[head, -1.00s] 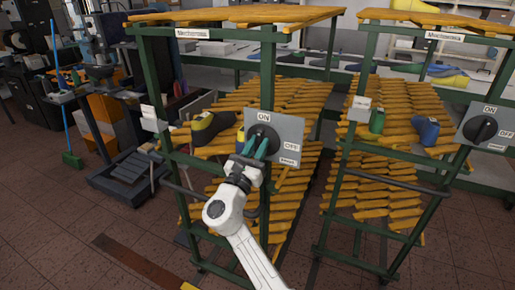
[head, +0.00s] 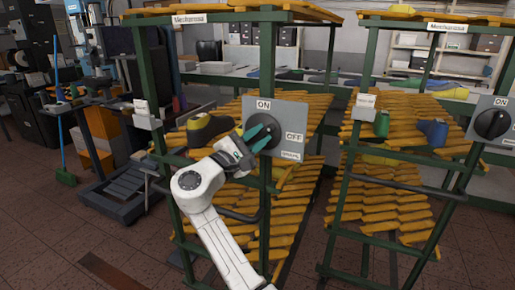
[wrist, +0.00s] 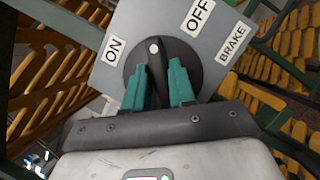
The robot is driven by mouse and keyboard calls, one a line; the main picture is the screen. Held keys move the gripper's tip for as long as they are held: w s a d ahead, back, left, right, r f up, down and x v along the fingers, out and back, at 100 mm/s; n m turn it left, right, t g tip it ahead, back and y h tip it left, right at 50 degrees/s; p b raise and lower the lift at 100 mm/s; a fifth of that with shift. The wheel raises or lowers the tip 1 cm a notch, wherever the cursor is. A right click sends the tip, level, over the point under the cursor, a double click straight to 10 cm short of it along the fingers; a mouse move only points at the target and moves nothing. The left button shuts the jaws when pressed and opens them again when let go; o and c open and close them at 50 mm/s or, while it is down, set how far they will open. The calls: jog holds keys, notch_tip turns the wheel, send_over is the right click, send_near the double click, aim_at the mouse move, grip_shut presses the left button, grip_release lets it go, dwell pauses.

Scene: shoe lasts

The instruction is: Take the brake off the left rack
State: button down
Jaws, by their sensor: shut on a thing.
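My gripper (head: 262,138) reaches the knob from the lower left. In the wrist view, its teal fingers (wrist: 158,84) are shut on either side of the knob's raised handle (wrist: 154,50). The handle's white mark lies between the ON and OFF labels. The fingers hide part of the knob.
A similar rack (head: 340,190) stands to the right, with its own panel and knob (head: 492,124). A horizontal bar crosses the rack's front below the panel. Machinery stands at left.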

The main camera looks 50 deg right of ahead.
jog(key=m+g+y+b, duration=0.1)
jog(key=m+b, duration=0.1)
jog(key=m, duration=0.2)
jog(key=shift+f, duration=0.15)
jog(key=shift+m+g+y+b, duration=0.5)
jog(key=shift+m+y, duration=0.4)
jog(key=shift+m, duration=1.1)
jog(key=c, duration=1)
grip_release()
jog(key=shift+a, duration=0.1)
jog(key=a, duration=1)
jog(key=shift+w+a+b, duration=0.2)
jog(key=shift+a+b, duration=0.1)
jog(key=shift+b, duration=0.1)
